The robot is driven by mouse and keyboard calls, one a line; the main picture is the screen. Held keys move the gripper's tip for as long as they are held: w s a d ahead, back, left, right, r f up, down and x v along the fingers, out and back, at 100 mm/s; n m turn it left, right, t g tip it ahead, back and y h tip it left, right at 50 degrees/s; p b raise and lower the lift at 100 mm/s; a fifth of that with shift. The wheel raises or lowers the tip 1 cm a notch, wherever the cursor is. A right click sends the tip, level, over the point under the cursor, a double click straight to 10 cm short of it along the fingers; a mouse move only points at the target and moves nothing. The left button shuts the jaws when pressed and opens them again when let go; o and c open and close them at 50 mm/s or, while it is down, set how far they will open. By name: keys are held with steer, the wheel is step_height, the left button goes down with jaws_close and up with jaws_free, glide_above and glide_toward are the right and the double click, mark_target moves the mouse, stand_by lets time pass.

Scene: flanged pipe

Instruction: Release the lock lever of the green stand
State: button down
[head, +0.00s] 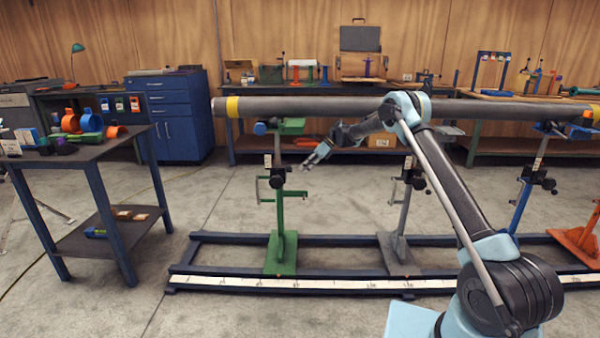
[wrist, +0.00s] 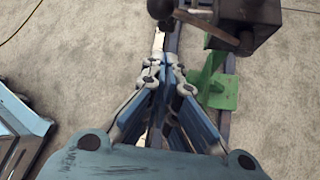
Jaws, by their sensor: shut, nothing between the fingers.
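The green stand (head: 280,222) stands upright on the rail at left of centre, under the left part of the long grey pipe (head: 340,107). A dark clamp block (head: 278,176) sits partway up its post. In the wrist view the clamp block (wrist: 246,14) shows at the top right, with a dark lever bar (wrist: 207,29) and a round black knob (wrist: 160,8) at its left. My gripper (head: 306,166) is shut and empty, to the right of the clamp block in the head view. In the wrist view my fingertips (wrist: 163,62) are below the knob; contact cannot be told.
A grey stand (head: 401,215), a blue stand (head: 522,195) and an orange stand (head: 580,235) stand farther right. The dark rail base (head: 340,241) runs along the floor. A cart (head: 100,160) with coloured parts is at left. Bare floor lies between cart and rail.

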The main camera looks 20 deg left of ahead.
steer(key=w+d, duration=0.5)
steer(key=d, duration=0.2)
steer(key=shift+w, duration=0.1)
stand_by(0.4)
